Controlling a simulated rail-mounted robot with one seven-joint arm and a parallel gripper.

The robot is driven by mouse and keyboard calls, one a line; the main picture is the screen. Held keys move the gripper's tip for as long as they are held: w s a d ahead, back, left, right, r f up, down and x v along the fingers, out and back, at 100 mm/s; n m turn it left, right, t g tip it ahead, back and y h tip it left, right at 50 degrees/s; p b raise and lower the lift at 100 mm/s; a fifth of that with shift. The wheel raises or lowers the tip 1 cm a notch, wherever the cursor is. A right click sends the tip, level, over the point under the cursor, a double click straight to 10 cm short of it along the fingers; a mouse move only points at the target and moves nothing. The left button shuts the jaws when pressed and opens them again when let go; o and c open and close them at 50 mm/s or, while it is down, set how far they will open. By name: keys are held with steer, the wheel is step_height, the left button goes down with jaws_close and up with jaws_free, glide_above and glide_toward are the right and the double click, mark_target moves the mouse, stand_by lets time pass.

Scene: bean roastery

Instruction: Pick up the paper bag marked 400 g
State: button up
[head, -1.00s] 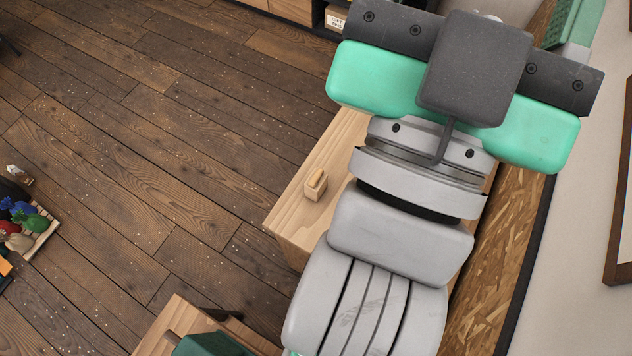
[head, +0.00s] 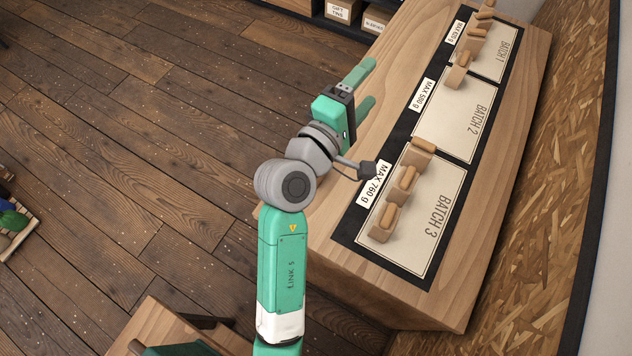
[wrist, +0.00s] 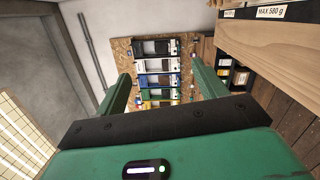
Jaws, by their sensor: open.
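Small tan paper bags with rolled tops stand on the bench in the head view. Three are on the BATCH 3 panel: a near one (head: 381,226), a middle one (head: 402,188) and a far one (head: 420,158). Another bag (head: 456,77) stands near the border of BATCH 1 and BATCH 2, and several more (head: 475,42) line BATCH 1. No weight mark on any bag is legible, so I cannot tell which is 400 g. My gripper (head: 371,83) is open and empty, left of the panels. In the wrist view my gripper (wrist: 160,75) shows nothing between its fingers.
The wooden bench (head: 470,290) carries a black-bordered mat with MAX labels; the BATCH 3 label reads MAX 760 g. An OSB board (head: 540,190) runs along its right side. Boxed shelves (head: 340,12) stand beyond. A colourful rack (wrist: 157,70) is far ahead in the wrist view.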

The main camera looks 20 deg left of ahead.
steer(key=s+a+f+n+b, duration=0.1)
steer(key=a+f+n+b, duration=0.1)
steer(key=f+n, duration=0.4)
steer(key=s+a+f+n+y+b, duration=0.1)
steer(key=f+n, duration=0.5)
steer(key=f, duration=1)
steer(key=s+a+f+n+y+b, duration=0.1)
steer(key=a+f+n+b, duration=0.3)
steer(key=f, duration=0.7)
steer(key=shift+s+a+f+n, duration=0.1)
steer(key=shift+s+a+n, duration=0.4)
steer(key=shift+a, duration=0.25)
steer(key=shift+s+a+n, duration=0.4)
steer(key=shift+a+n, duration=0.1)
steer(key=shift+a, duration=0.2)
steer(key=shift+w+d+b, duration=0.2)
steer(key=shift+w+b, duration=0.35)
steer(key=shift+w, duration=0.9)
steer(key=shift+w+f, duration=0.15)
steer(key=shift+w, duration=0.15)
steer(key=w, duration=0.1)
steer(key=w+b, duration=0.1)
steer(key=w, duration=0.1)
steer(key=w+b, duration=0.1)
steer(key=shift+w+d+f, duration=0.25)
steer(key=shift+d, duration=0.1)
steer(key=c, duration=1.3)
